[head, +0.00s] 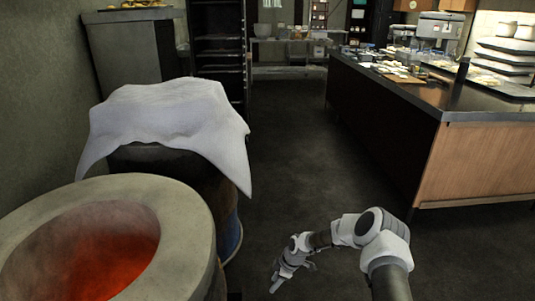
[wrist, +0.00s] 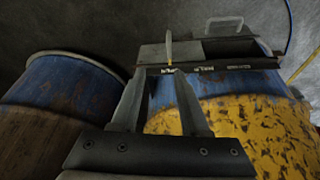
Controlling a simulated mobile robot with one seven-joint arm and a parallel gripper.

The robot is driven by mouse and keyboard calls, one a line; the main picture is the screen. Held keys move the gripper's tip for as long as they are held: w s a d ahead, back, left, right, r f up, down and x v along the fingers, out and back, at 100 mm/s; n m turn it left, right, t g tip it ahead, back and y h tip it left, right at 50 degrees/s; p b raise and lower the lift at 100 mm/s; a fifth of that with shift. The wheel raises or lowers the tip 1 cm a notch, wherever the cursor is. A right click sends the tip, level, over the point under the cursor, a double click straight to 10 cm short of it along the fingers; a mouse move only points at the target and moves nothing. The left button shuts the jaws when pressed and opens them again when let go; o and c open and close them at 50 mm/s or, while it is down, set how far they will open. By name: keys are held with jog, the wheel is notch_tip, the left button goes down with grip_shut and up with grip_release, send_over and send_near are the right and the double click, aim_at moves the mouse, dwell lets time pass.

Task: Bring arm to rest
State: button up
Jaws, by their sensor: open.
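My gripper (head: 276,284) shows small at the bottom of the head view, low over the dark floor to the right of the barrel oven. My arm (head: 378,240) reaches out from the lower right and bends down to the left. In the wrist view my gripper (wrist: 163,82) has its two fingers apart with nothing held between them. Beyond the fingers are a rusty blue barrel (wrist: 70,85) on the left and a blue and yellow barrel (wrist: 245,125) on the right. I cannot tell whether the fingers touch anything.
The barrel oven (head: 185,235) glows red inside at the lower left. A white cloth (head: 165,115) drapes over a barrel behind it. A long counter (head: 480,160) stands at the right. A dark metal piece with a handle (wrist: 215,48) lies beyond my fingers. The middle floor is clear.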

jog(key=d+r+m+h, duration=0.1)
jog(key=d+r, duration=0.1)
jog(key=r, duration=0.8)
jog(key=d+r+m+h, duration=0.1)
jog(key=d+r, duration=0.1)
jog(key=r, duration=0.9)
jog(key=s+d+r+m+t+h, duration=0.1)
jog(key=s+d+r+m, duration=0.15)
jog(key=r, duration=0.65)
jog(key=s+d+r+m+t+h, duration=0.15)
jog(key=s+r, duration=0.25)
jog(key=r, duration=0.4)
jog(key=s+d+r+m+t, duration=0.15)
jog(key=s+r+m, duration=0.45)
jog(key=s, duration=0.8)
jog(key=s+d+r+m+t, duration=0.15)
jog(key=s+r+m, duration=0.25)
jog(key=s+r, duration=0.7)
notch_tip(320, 180, up, 18)
jog(key=s+p, duration=0.2)
jog(key=p, duration=1.9)
jog(key=shift+s+r+g, duration=0.15)
jog(key=shift+s+g, duration=0.15)
jog(key=shift+g, duration=0.05)
